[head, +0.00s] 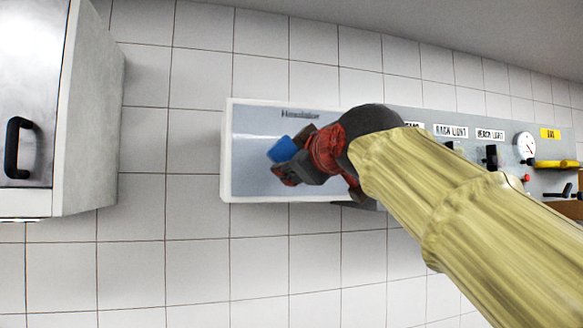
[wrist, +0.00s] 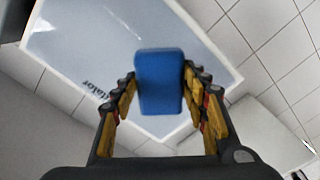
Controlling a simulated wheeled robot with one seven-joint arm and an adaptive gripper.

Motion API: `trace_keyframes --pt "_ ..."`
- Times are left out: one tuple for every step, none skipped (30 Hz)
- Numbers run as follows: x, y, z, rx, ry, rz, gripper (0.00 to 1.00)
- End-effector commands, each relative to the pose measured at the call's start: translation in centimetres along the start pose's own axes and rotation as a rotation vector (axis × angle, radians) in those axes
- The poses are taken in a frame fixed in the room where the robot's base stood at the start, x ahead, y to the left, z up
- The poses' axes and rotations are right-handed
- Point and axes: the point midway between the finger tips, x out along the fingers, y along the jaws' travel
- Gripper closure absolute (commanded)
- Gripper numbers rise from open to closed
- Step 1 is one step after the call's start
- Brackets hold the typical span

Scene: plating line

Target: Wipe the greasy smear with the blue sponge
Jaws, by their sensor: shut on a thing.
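The blue sponge (head: 281,150) is in my gripper (head: 294,158), in front of a white-framed, pale blue-grey board (head: 250,180) on the wall. In the wrist view the sponge (wrist: 160,82) sits upright between the two fingers of my gripper (wrist: 160,78), which are shut on its sides. The board (wrist: 95,45) fills the background there. I cannot tell whether the sponge touches the board. I cannot make out a clear greasy smear on the board; my gripper and arm hide its right part in the head view.
A control panel (head: 470,150) with labels, dark switches, a round gauge (head: 525,145) and a yellow handle (head: 555,163) is right of the board. A metal-fronted cabinet (head: 90,110) with a black handle stands out at the left. Tiled wall lies bare between the cabinet and board.

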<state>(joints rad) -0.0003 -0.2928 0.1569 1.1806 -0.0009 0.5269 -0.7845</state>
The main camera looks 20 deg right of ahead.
Motion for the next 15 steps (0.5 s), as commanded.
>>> trace_keyframes --pt "-0.5 -0.1 0.1 0.0 0.001 0.001 0.76" --pt "-0.8 -0.1 0.1 0.0 0.001 0.001 0.76" --pt "-1.2 -0.1 0.1 0.0 0.001 0.001 0.76" --pt "-1.4 -0.1 0.1 0.0 0.001 0.001 0.76" --pt "-1.7 -0.1 0.1 0.0 0.001 0.001 0.76" --pt "-1.9 -0.1 0.1 0.0 0.001 0.001 0.76" --pt "-2.1 0.0 0.1 0.0 0.001 0.001 0.76" --pt "-2.2 0.0 0.0 0.0 0.001 0.001 0.76" --pt "-2.3 0.0 0.0 0.0 0.0 0.0 0.76" --pt "-2.3 0.0 0.0 0.0 0.0 0.0 0.76" --pt "-2.3 0.0 0.0 0.0 0.0 0.0 0.76" --pt "-2.3 0.0 0.0 0.0 0.0 0.0 0.76" --pt "-2.3 0.0 0.0 0.0 0.0 0.0 0.76" --pt "-2.3 0.0 0.0 0.0 0.0 0.0 0.76" --pt "-2.3 0.0 0.0 0.0 0.0 0.0 0.76"
